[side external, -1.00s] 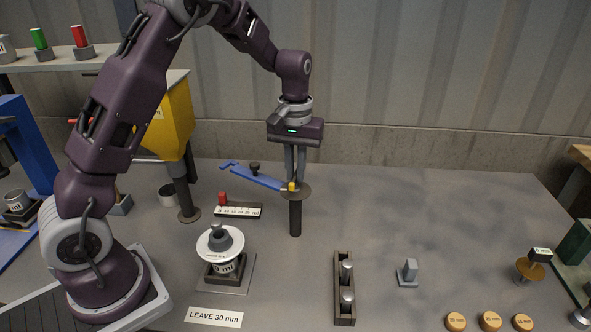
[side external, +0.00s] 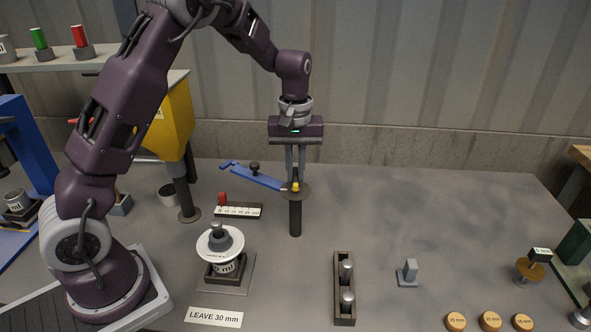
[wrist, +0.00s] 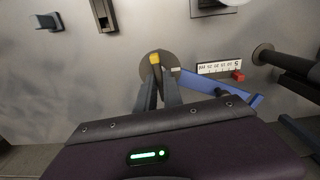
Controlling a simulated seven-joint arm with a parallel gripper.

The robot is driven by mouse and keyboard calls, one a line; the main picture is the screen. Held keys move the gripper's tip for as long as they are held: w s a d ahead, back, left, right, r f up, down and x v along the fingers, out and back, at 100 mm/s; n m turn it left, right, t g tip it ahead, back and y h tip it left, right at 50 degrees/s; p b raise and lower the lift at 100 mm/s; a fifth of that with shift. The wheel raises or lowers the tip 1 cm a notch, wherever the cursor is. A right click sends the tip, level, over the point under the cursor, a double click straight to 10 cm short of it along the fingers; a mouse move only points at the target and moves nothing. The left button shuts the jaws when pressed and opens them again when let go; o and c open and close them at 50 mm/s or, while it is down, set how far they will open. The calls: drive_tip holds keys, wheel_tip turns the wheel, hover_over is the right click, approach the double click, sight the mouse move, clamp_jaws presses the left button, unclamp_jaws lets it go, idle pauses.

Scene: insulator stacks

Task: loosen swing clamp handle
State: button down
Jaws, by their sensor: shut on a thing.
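The swing clamp stands near the middle of the table in the side view. It has a dark post (side external: 295,218), a round brown-grey top plate (side external: 305,192) and a blue arm (side external: 262,180) reaching left with a black knob (side external: 254,168). The handle (side external: 296,187), with a yellow end, sits on top of the post. My gripper (side external: 295,179) points straight down over the post, shut on the handle. In the wrist view the yellow end (wrist: 154,58) shows at my fingertips (wrist: 158,72), which hide part of the handle. The blue arm (wrist: 228,103) extends right there.
A stacked insulator piece with a white disc (side external: 220,243) stands front left. A scale strip with a red block (side external: 238,211) lies left of the post. A dark rack (side external: 345,290) and grey block (side external: 407,272) stand front right. The table right of the post is mostly clear.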

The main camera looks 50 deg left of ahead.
sight(295, 176)
drive_tip(key=c, duration=1.5)
unclamp_jaws()
wheel_tip(295, 176, up, 7)
drive_tip(key=shift+r, duration=0.1)
drive_tip(key=s+d+r+m+t, duration=0.3)
drive_tip(key=s+d+r+m, duration=0.15)
drive_tip(key=s+r, duration=0.7)
drive_tip(key=s+d+f+m+t, duration=0.1)
drive_tip(key=s, duration=0.4)
drive_tip(key=s+d+f+m, duration=0.1)
drive_tip(key=s+m, duration=0.1)
drive_tip(key=s, duration=0.3)
drive_tip(key=s+d+f+m+t, duration=0.1)
drive_tip(key=s+m, duration=0.1)
drive_tip(key=s, duration=0.4)
drive_tip(key=shift+d+f+m+t, duration=0.25)
drive_tip(key=shift+d+f+t, duration=0.05)
